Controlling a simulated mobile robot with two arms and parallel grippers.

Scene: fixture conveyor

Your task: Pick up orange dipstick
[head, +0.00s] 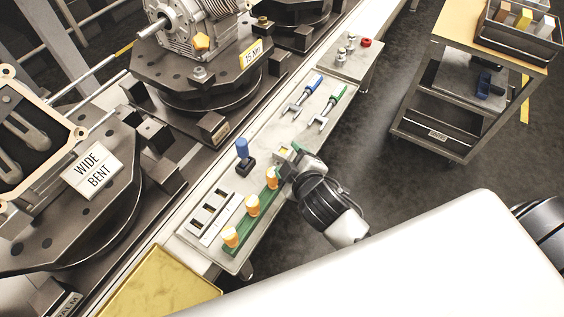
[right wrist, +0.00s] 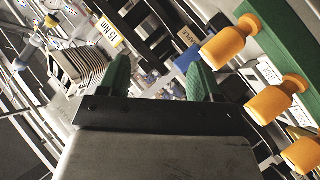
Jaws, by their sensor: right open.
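Three orange pieces with rounded, pale-topped heads stand in a row in a green rack (head: 243,221) on the narrow grey bench. They are the near one (head: 231,237), the middle one (head: 252,205) and the far one (head: 271,177). A yellow-orange knob (head: 201,42) sits on the grey gear unit. I cannot tell which of these is the orange dipstick. My right gripper (head: 287,153) is open over the bench, just beyond the far orange piece. In the right wrist view its spread fingers (right wrist: 160,80) have nothing between them, and the orange pieces (right wrist: 268,104) lie to the right. My left gripper is not in view.
A blue-handled piece (head: 242,148) stands in a black holder beside the right gripper. Blue- and green-handled tools (head: 320,122) lie farther along the bench. The conveyor with fixtures and a "WIDE BENT" sign (head: 92,172) runs at left. A cart (head: 440,125) stands right, with clear floor between.

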